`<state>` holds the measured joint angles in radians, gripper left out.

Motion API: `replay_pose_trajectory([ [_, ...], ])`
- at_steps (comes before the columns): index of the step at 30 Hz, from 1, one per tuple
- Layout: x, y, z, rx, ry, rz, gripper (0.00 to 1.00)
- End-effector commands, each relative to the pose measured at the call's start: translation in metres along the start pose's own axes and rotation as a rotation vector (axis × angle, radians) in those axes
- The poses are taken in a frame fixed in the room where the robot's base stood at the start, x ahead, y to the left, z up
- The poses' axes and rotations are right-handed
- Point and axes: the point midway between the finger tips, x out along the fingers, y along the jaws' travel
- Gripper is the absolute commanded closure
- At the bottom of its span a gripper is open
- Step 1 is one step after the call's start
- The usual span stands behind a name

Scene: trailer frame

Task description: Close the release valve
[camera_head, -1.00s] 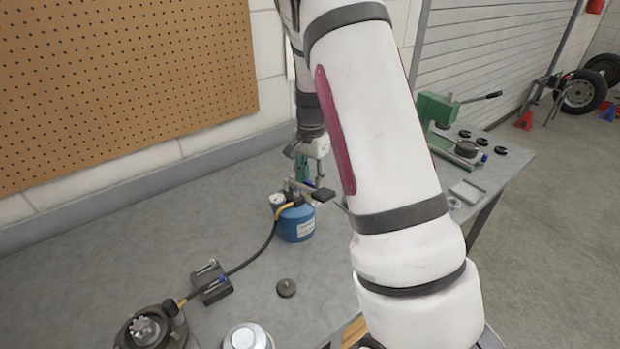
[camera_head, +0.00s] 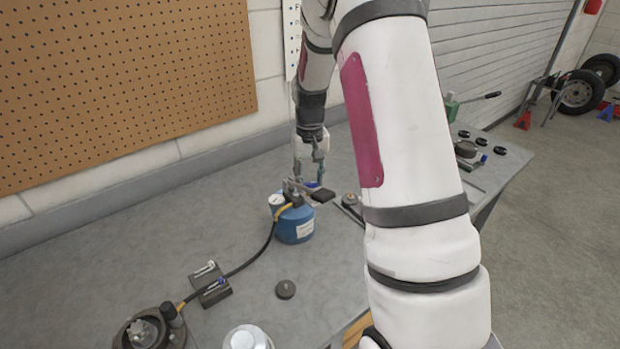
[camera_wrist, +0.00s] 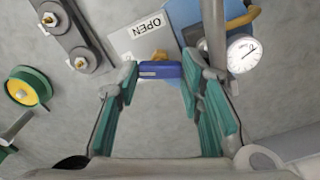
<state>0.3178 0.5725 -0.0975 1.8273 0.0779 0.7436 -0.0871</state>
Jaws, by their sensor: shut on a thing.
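The blue pump body (camera_head: 296,228) stands on the grey workbench, with a white dial gauge (camera_wrist: 244,54) on it. In the wrist view, a small blue handle (camera_wrist: 160,71), apparently the release valve's, lies crosswise beside a plate marked OPEN (camera_wrist: 146,33). A yellow-orange part shows just beyond the handle. My gripper (camera_wrist: 159,77) has its green-padded fingers on either side of the handle, shut on its ends. In the head view my gripper (camera_head: 308,184) is above and behind the pump, and its fingertips are partly hidden by the pump's top.
A grey bar (camera_head: 300,186) with a black end (camera_head: 323,195) juts across the pump top, close to my fingers. A hose (camera_head: 252,260) runs to a round dark fixture (camera_head: 150,330) front left. The pegboard wall (camera_head: 110,80) is behind.

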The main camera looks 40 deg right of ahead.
Motion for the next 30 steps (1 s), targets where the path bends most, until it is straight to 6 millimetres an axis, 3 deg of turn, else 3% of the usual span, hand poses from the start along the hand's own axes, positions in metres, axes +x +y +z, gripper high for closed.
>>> replay_pose_trajectory([
  [15, 0.0013, 0.0006, 0.0017, -0.339, -0.005, -0.001, 0.93],
  [30, 0.0024, 0.0005, 0.0022, -0.406, -0.008, -0.001, 0.93],
])
